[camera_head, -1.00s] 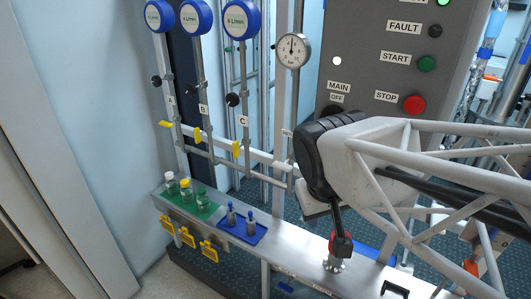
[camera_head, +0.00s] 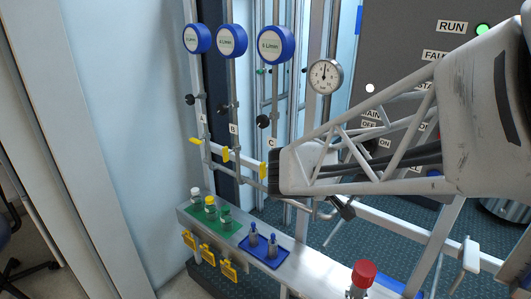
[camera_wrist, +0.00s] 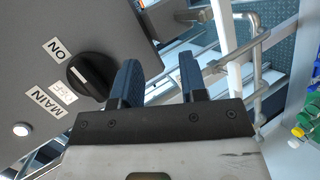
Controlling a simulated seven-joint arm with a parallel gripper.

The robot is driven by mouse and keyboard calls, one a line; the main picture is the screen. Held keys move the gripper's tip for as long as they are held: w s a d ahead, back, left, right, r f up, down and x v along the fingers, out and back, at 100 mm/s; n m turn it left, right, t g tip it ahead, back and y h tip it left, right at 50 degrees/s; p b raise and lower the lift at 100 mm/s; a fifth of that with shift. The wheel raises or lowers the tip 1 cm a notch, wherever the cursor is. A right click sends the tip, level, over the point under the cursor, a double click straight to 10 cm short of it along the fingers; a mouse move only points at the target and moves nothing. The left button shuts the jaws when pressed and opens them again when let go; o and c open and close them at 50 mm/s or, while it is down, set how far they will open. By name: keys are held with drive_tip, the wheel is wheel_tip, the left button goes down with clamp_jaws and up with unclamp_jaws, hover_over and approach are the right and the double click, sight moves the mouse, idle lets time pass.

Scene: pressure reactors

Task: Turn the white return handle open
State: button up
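I cannot make out the white return handle for certain in either current view. The area on the pipes below the pressure gauge (camera_head: 325,76) is covered by my arm in the head view. My gripper (camera_wrist: 160,72) shows in the wrist view with its two dark blue-grey fingers apart and nothing between them. In the head view a dark finger (camera_head: 343,207) pokes out below my arm, in front of the pipework. The wrist view also shows grey pipes (camera_wrist: 257,65) to the right of the fingers, and the black MAIN knob (camera_wrist: 91,74) close to the left finger.
The bench below holds a green tray (camera_head: 205,225) of bottles, a blue tray (camera_head: 264,256) and a red-capped fitting (camera_head: 364,273). The control panel (camera_head: 400,30) stands behind my arm.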

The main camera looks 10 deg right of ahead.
drive_tip(key=w+a+f+n+t+h, duration=0.1)
drive_tip(key=w+a+f+n+t, duration=0.4)
drive_tip(key=f, duration=0.8)
drive_tip(key=w+a+t, duration=0.1)
drive_tip(key=w+a, duration=0.1)
drive_tip(key=a, duration=0.1)
drive_tip(key=shift+w+a+f+t, duration=0.2)
drive_tip(key=shift+w+a+t, duration=0.15)
drive_tip(key=shift+w+t, duration=0.05)
drive_tip(key=shift+x, duration=3.85)
clamp_jaws()
